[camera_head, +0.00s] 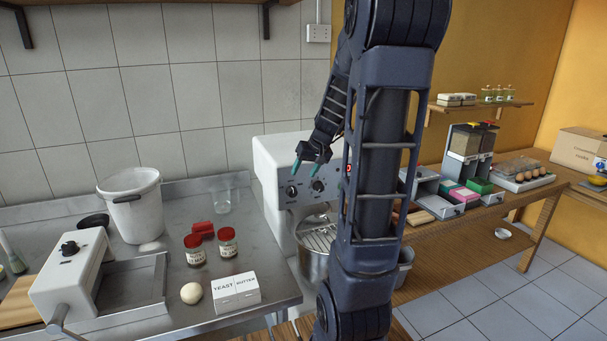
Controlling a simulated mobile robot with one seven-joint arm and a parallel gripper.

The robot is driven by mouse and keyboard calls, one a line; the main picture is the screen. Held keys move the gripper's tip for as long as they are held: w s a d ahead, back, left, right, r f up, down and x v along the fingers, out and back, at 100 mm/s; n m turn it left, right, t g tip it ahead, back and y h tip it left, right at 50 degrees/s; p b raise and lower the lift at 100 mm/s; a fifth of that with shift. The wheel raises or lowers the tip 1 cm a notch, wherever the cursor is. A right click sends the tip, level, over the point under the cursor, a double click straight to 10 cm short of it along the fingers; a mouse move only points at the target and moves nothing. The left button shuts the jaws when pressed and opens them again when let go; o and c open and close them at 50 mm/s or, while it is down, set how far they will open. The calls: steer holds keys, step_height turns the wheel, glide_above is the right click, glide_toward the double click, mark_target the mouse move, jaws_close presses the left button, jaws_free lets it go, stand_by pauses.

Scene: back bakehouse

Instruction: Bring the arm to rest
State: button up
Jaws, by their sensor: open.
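My gripper (311,174) is open and empty. Its two teal-tipped fingers point down in front of the upper body of the white mixer (272,165), close to its knobs in the picture. I cannot tell whether they touch it. My arm (380,150) stands tall in the middle of the view, and its links hide part of the mixer and of the wooden bench behind it.
The steel counter (120,255) holds a white bucket (133,205), two jars (228,242), a dough ball (191,293), a yeast box (236,293) and a dough roller machine (72,275). A wooden bench (450,260) on the right carries dispensers and eggs. Tiled floor (485,297) is clear.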

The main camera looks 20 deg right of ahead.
stand_by(0.4)
steer(key=s+a+r+h, duration=0.1)
steer(key=s+a+r, duration=0.1)
steer(key=s, duration=0.6)
steer(key=s+a+r+h, duration=0.1)
steer(key=s+a+r, duration=0.1)
steer(key=s, duration=0.6)
steer(key=s+a+r+h, duration=0.1)
steer(key=s+a+r, duration=0.1)
steer(key=s+a, duration=0.2)
steer(key=s, duration=0.3)
steer(key=shift+s+r+n, duration=0.15)
steer(key=shift+s+n, duration=0.15)
steer(key=shift+s, duration=0.1)
steer(key=shift+a, duration=0.1)
stand_by(1.4)
